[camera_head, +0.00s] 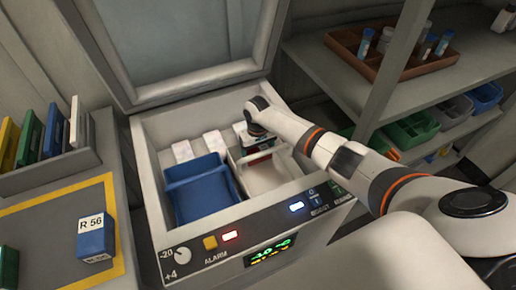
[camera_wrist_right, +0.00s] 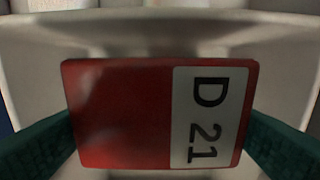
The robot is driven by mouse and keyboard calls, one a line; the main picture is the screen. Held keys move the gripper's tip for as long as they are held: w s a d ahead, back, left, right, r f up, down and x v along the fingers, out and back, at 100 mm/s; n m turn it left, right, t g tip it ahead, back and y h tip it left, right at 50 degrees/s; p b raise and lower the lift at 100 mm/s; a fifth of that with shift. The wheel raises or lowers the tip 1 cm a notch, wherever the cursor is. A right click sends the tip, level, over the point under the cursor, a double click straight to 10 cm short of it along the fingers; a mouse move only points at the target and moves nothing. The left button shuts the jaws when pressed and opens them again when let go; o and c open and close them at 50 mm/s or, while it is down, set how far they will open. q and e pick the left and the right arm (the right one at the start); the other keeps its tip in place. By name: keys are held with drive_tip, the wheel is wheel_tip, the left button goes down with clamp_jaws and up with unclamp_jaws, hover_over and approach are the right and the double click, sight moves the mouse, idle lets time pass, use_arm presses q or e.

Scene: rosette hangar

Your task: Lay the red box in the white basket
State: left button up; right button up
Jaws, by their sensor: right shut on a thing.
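The red box (camera_wrist_right: 118,113) with a white label "D 21" fills the middle of the right wrist view. My right gripper (camera_head: 257,147) is shut on it, with a green finger at each side. The gripper reaches down over the back of the white basket (camera_head: 262,178), which stands inside the open chest. In the wrist view the pale basket walls (camera_wrist_right: 290,55) surround the box. I cannot tell whether the box touches the basket floor. In the head view the wrist hides most of the box. My left gripper is not in view.
A blue basket (camera_head: 200,190) stands left of the white one, with pale packs (camera_head: 183,151) behind it. The chest's raised lid (camera_head: 180,45) is at the back. A shelf rack (camera_head: 365,85) stands right. A blue box "R 56" (camera_head: 95,240) sits on the left counter.

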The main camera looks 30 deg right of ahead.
drive_tip(key=shift+f+b, duration=1.25)
drive_tip(key=shift+f, duration=1.05)
drive_tip(key=o, duration=1)
wheel_tip(320, 180, up, 12)
drive_tip(key=shift+r+p, duration=0.1)
drive_tip(key=shift+p, duration=0.7)
